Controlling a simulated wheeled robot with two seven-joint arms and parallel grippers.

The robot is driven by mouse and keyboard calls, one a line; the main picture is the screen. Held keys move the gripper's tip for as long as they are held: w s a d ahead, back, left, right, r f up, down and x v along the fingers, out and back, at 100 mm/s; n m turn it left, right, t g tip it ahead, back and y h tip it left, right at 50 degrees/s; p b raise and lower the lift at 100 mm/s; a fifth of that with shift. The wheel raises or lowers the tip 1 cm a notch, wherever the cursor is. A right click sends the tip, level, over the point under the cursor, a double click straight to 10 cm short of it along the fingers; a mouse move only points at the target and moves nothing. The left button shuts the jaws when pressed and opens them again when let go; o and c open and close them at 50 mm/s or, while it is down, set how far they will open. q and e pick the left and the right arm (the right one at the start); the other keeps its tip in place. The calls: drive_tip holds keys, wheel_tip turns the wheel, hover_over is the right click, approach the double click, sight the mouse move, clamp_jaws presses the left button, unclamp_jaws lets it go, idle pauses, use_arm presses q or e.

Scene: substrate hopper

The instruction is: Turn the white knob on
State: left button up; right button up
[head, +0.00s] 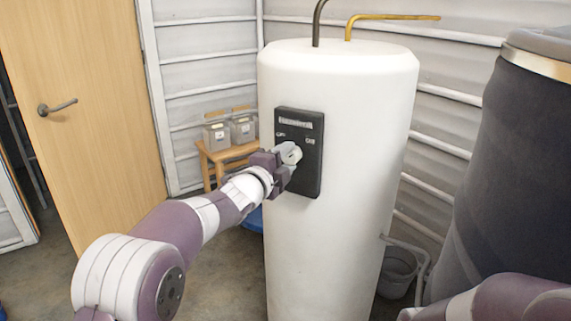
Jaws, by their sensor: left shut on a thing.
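The white knob (291,153) is on a black control panel (312,178) on the front of a tall white tank (360,215). My left gripper (287,162) is at the panel, shut on the white knob. Its fingers cover part of the knob, so the knob's exact angle cannot be told. Small white markings show on the panel above the knob. Part of my right arm shows at the bottom right, but its gripper is out of view.
A wooden door (90,100) stands at the left. A small wooden table (212,161) with grey containers (216,135) is behind my left arm. A large dark vessel (510,170) stands at the right, with a grey bucket (397,275) on the floor between it and the tank.

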use_arm(q)
drive_tip(key=shift+f, duration=0.2)
drive_tip(key=o, duration=1.1)
drive_tip(key=shift+c, duration=0.2)
drive_tip(key=shift+s+r, duration=0.1)
drive_tip(key=v, duration=1.2)
drive_tip(key=shift+s, duration=0.3)
drive_tip(key=shift+a, duration=0.15)
